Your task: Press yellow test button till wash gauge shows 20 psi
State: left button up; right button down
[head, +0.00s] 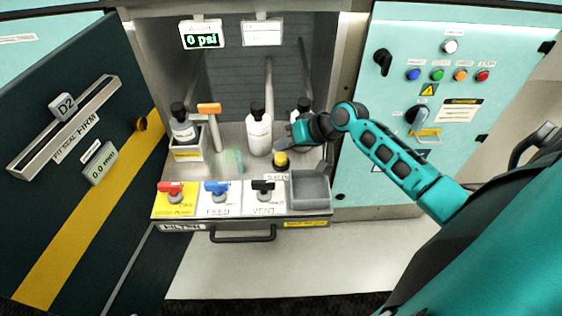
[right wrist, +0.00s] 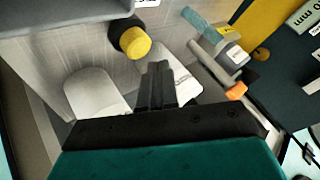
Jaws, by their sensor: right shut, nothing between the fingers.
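The yellow button (head: 281,158) with a dark collar stands on the bench panel behind the grey bin. It also shows in the right wrist view (right wrist: 135,43), up and left of my fingertips. My right gripper (head: 287,138) is shut and empty, just above and behind the button in the head view. Its closed fingers (right wrist: 160,72) show apart from the button in the right wrist view. A small gauge display (head: 202,40) at the top reads 0 psi. My left gripper is not in view.
White bottles (head: 258,135) stand behind the button, one partly hidden by my gripper. In front are red (head: 171,187), blue (head: 217,187) and black (head: 263,187) valve handles and a grey bin (head: 311,190). An open dark door (head: 60,230) stands left, a teal control cabinet (head: 385,110) right.

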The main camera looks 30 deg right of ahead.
jog(key=shift+f, duration=0.2)
dwell(0.4)
dwell(1.3)
jog(key=shift+f, duration=0.1)
jog(key=shift+f, duration=0.35)
jog(key=shift+f, duration=0.2)
dwell(0.4)
jog(key=shift+f+b, duration=0.45)
dwell(0.3)
dwell(0.4)
jog(key=shift+r+p, duration=1.05)
jog(key=shift+p, duration=0.1)
